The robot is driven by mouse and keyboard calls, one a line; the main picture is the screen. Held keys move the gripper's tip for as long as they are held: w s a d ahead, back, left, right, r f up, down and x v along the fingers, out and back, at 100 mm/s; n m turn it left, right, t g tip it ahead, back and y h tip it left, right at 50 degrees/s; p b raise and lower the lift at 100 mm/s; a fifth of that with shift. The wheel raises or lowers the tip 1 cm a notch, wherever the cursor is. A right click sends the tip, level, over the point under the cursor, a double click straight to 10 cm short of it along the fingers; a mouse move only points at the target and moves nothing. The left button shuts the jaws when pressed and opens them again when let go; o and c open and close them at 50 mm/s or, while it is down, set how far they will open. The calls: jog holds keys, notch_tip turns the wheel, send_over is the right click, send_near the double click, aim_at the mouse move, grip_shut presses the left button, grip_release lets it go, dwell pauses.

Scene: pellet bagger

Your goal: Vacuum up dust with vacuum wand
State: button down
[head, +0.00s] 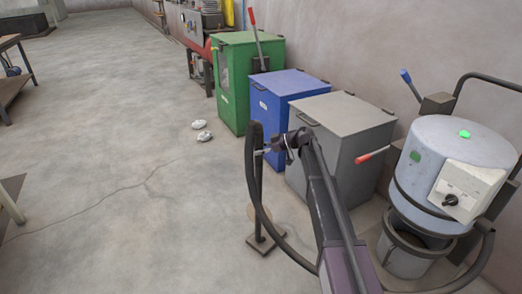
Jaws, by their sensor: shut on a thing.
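The dark vacuum wand (259,195) stands nearly upright on the concrete floor, with its flat floor nozzle (263,243) at the bottom. My gripper (266,151) is small in the head view and is shut on the wand near its top. A black hose (252,180) loops down from the wand top and runs towards the lower right. A thin tan patch (254,212), perhaps dust, lies on the floor behind the wand, just beyond the nozzle. The wand partly covers it. The vacuum unit (435,165), a pale blue-grey drum with green lights, stands at the right.
The floor to the left is open, with a workbench (12,75) at the far left.

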notch_tip(320, 180, up, 55)
jog(key=p, duration=5.4)
jog(key=shift+s+f, duration=0.15)
jog(key=shift+f, duration=0.05)
